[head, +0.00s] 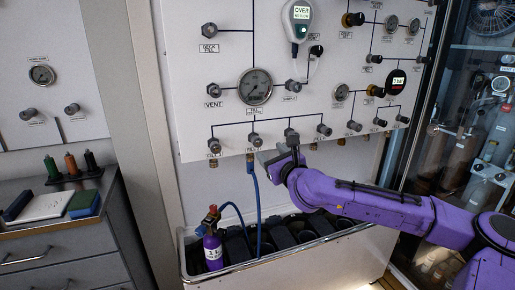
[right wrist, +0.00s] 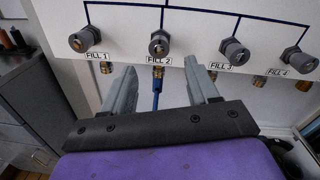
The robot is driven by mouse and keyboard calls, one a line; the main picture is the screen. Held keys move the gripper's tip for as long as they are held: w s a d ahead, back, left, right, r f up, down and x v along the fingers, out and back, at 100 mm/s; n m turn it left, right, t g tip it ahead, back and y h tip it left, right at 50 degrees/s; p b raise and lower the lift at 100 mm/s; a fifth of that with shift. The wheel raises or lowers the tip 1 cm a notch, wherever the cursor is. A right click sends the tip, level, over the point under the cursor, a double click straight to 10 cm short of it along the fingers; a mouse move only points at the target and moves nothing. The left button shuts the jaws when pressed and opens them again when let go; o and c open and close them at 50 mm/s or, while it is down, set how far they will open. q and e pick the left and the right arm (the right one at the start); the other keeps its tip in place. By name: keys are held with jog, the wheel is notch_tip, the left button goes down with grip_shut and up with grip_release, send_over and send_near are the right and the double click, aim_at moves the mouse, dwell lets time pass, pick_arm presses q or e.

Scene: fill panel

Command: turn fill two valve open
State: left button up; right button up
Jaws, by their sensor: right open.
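The fill two valve (right wrist: 159,45) is a grey knob on the white panel, above its FILL 2 label in the right wrist view. It also shows in the head view (head: 254,139), with a blue hose (head: 257,200) hanging from the fitting below it. My right gripper (right wrist: 161,68) is open and empty. Its two grey fingers point at the panel, one to each side of the fill two valve's line, with the tips appearing just below the knob. I cannot tell the exact gap to the knob. My left gripper is not in view.
The fill one knob (right wrist: 84,40) is on the left, and the fill three knob (right wrist: 233,50) and fill four knob (right wrist: 291,60) are on the right. A purple cylinder (head: 213,250) stands in a bin (head: 290,259) below the panel. Gauges and other valves are above.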

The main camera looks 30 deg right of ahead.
aim_at(258, 142)
jog(key=w, duration=0.3)
jog(key=w+d, duration=0.1)
jog(key=w, duration=0.6)
jog(key=shift+d, duration=0.3)
jog(key=c, duration=1)
